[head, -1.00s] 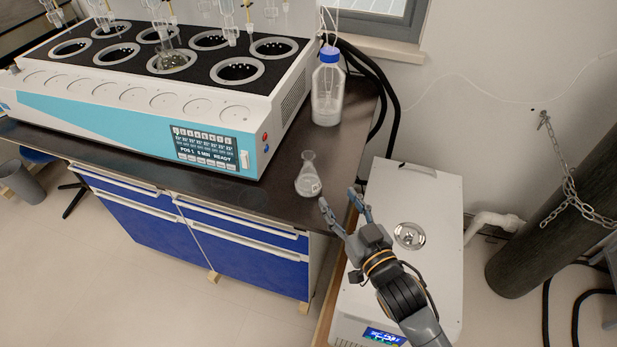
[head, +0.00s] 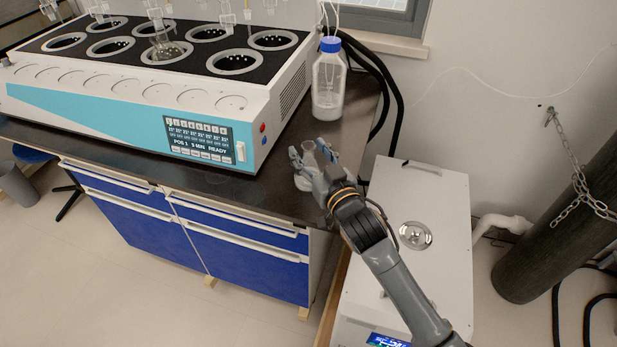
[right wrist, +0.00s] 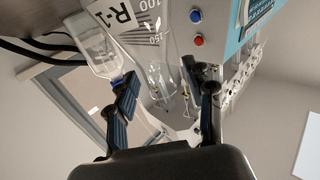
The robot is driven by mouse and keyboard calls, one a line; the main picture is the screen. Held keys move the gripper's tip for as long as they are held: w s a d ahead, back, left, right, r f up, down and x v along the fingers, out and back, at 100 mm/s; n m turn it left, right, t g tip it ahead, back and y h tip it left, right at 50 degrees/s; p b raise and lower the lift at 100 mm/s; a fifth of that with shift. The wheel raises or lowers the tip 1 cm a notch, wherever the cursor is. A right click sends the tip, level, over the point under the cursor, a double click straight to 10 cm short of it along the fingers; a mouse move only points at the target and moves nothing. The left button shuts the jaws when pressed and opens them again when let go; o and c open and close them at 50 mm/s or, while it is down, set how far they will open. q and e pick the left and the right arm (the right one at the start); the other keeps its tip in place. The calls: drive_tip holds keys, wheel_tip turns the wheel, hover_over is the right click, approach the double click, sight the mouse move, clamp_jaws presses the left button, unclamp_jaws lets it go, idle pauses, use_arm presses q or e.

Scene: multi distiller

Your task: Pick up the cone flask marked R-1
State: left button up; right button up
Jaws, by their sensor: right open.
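The clear glass cone flask (head: 304,182) stands upright on the dark bench top near its right front corner, partly hidden by my right gripper. In the right wrist view the flask (right wrist: 146,28) appears inverted, with the label R-1 and volume marks on its wall. My right gripper (head: 308,152) is open at the flask, and its fingers show on either side of the flask's neck. In the right wrist view the gripper (right wrist: 160,84) has a gap between each finger and the glass, though contact is hard to judge. My left gripper is not in view.
A blue-capped bottle (head: 328,88) stands behind the flask. The large white and teal distiller (head: 120,110) fills the bench to the left. A white unit (head: 445,210) with a round metal lid stands right of the bench. Bare bench lies left of the flask.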

drive_tip(key=shift+w+a, duration=0.25)
drive_tip(key=shift+w, duration=0.2)
drive_tip(key=shift+r, duration=0.1)
clamp_jaws()
drive_tip(key=shift+r, duration=0.15)
